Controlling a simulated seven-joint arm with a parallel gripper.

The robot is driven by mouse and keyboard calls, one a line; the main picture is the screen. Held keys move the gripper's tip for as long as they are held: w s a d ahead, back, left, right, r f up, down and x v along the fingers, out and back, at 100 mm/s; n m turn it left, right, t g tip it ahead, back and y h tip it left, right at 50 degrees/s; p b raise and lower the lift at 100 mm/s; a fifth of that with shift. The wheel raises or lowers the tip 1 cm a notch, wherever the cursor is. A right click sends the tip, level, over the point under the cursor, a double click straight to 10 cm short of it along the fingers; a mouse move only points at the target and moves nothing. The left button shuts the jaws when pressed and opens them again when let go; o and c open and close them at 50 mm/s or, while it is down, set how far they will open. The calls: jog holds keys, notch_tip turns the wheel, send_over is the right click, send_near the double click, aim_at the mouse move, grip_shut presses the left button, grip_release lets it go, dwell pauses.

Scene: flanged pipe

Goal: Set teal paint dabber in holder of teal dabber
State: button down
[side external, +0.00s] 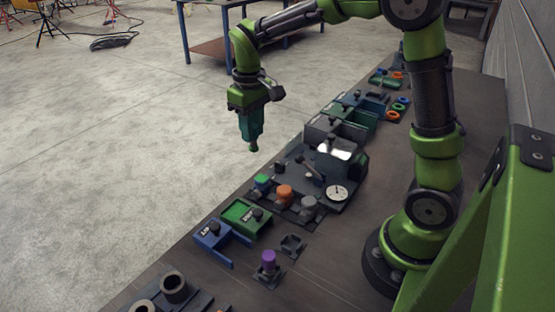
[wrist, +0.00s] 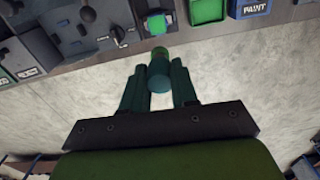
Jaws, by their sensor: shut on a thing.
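The teal paint dabber (wrist: 160,74) is held between the two dark green fingers of my gripper (wrist: 159,88) in the wrist view. Its end away from my wrist looks green. In the side view my gripper (side external: 251,138) points down in the air, beyond the bench's far-left edge, and the dabber's tip (side external: 253,149) shows just below the fingers. An empty dark square holder (side external: 292,244) stands on the bench near a purple dabber (side external: 268,260) seated in a similar holder. I cannot read a teal marking on the empty holder.
Green-, orange- and grey-topped parts (side external: 284,192) stand in a row beside a unit with a round gauge (side external: 337,193). A green tray (side external: 243,215) and a blue tray (side external: 214,235) lie nearby. Dark cylinders (side external: 174,287) stand at the near end. Air around my gripper is clear.

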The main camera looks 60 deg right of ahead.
jog(key=shift+a, duration=0.1)
jog(key=s+a, duration=0.1)
jog(key=a, duration=0.2)
jog(key=m, duration=0.2)
send_over(291, 246)
notch_tip(291, 246, down, 8)
jog(key=shift+f, duration=0.15)
dwell(0.4)
jog(key=shift+f, duration=1.2)
jog(key=shift+f, duration=1.05)
